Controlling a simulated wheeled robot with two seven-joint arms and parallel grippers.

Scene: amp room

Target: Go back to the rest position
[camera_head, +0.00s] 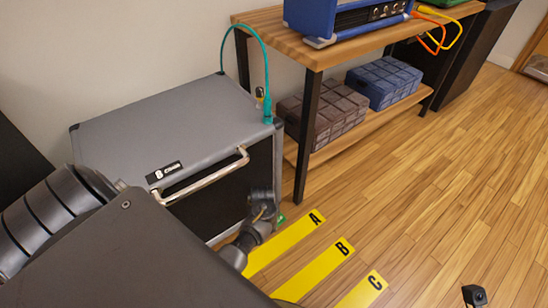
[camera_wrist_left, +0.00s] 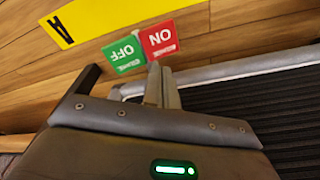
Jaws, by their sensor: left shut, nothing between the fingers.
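My left gripper shows in the left wrist view (camera_wrist_left: 161,86), its two fingers close together, shut with nothing between them. Just beyond the fingertips are a red ON label (camera_wrist_left: 160,40) and a green OFF label (camera_wrist_left: 124,54). In the head view my left arm comes in from the left, and its far end (camera_head: 262,208) is low by the front right corner of the grey amp case (camera_head: 165,125). The fingertips are hard to make out there. My right gripper cannot be made out.
The case has a metal handle (camera_head: 205,176) and a teal cable (camera_head: 267,75). A wooden shelf (camera_head: 330,52) holds a blue amp (camera_head: 345,20), with brown (camera_head: 325,115) and blue (camera_head: 385,82) boxes below. Yellow strips A (camera_head: 285,243), B (camera_head: 315,270) and C (camera_head: 365,290) mark open floor.

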